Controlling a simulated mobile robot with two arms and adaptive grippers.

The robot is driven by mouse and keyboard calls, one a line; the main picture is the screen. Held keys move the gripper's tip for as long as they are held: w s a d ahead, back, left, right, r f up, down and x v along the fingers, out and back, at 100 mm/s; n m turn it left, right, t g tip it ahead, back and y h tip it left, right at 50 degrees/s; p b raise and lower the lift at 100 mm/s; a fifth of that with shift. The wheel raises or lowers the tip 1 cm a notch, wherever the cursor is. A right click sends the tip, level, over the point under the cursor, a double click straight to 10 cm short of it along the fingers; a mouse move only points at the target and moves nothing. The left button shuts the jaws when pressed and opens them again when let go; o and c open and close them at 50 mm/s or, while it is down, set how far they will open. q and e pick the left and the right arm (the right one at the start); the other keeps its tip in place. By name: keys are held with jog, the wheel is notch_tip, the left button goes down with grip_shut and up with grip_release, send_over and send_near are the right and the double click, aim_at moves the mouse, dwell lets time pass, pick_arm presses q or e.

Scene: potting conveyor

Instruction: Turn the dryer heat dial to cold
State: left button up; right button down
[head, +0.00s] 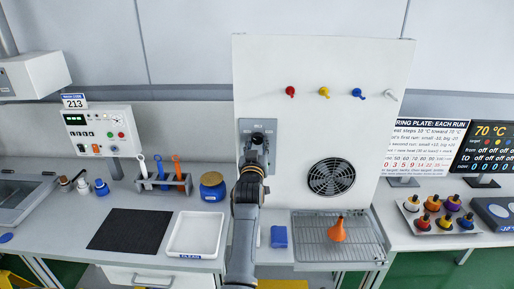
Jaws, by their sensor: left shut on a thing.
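A tall white dryer panel (290,70) stands at the middle. A grey dial plate (243,128) is mounted on its left part. My left gripper (258,139) is in front of this plate, shut on the dial there. The gripper and my arm below it hide most of the dial, so its pointer and marks cannot be read. My right gripper does not show.
Colored pegs (324,92) line the panel above a round fan vent (331,177). An orange funnel (337,231) stands on the wire rack (310,240). A blue jar (212,186), a white tray (178,250) and a blue block (279,237) are near my arm.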

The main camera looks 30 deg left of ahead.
pick_arm(q)
jog(key=shift+n, duration=0.4)
jog(key=o, duration=1.1)
jog(key=shift+o, duration=0.2)
notch_tip(320, 180, up, 10)
